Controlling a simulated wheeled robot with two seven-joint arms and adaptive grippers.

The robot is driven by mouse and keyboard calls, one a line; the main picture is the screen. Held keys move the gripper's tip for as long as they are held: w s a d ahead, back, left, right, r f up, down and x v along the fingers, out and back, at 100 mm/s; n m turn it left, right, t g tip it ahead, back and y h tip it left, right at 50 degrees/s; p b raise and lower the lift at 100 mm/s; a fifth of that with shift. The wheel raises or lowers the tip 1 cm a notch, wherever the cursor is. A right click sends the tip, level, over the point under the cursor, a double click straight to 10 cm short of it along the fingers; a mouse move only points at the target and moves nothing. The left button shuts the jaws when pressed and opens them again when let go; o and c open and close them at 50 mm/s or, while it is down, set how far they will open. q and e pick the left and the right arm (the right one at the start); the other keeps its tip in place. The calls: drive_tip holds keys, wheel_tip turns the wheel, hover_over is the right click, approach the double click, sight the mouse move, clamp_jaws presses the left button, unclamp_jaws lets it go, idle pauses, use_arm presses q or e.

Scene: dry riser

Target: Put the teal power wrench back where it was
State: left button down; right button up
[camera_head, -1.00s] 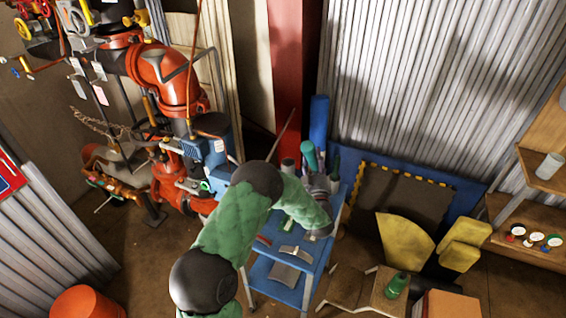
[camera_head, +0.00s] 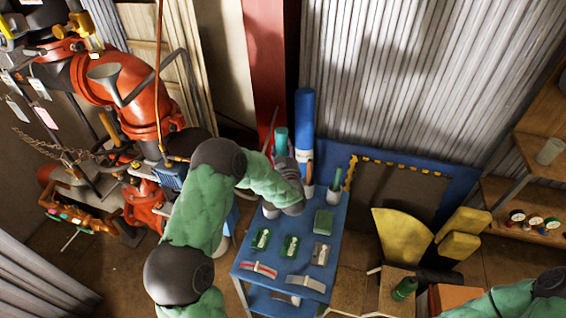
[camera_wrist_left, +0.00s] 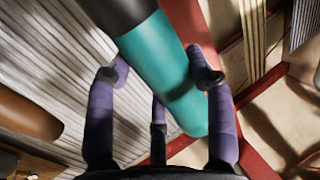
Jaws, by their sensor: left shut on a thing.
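The teal power wrench (camera_head: 281,141) stands up out of my left gripper (camera_head: 291,162) at the back of the blue table (camera_head: 332,240). In the left wrist view the wrench (camera_wrist_left: 165,68) is a teal cylinder with a black section, lying between the purple fingers of my left gripper (camera_wrist_left: 157,80). Its lower part is hidden by the gripper in the head view, so I cannot tell whether it touches the table or a holder. My right gripper is out of view; only part of my right arm shows at the lower right.
Grey holders, one (camera_head: 333,192) with a dark green-handled tool, stand along the table's back. Green blocks (camera_head: 290,246) and small metal pieces lie in front. A blue cylinder (camera_head: 304,125) stands behind. Red pipework (camera_head: 140,85) is at left, yellow pieces (camera_head: 402,238) at right.

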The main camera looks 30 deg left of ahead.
use_arm(q)
drive_tip(key=shift+f+b, duration=0.45)
drive_tip(key=shift+f, duration=1.6)
drive_tip(key=shift+r, duration=0.1)
drive_tip(key=shift+c, duration=2.3)
unclamp_jaws()
drive_tip(key=shift+f, duration=0.2)
drive_tip(key=shift+s+d+r, duration=0.1)
drive_tip(key=p+v, duration=0.1)
drive_tip(key=v, duration=1)
drive_tip(key=shift+s+d, duration=0.15)
drive_tip(key=shift+s, duration=0.15)
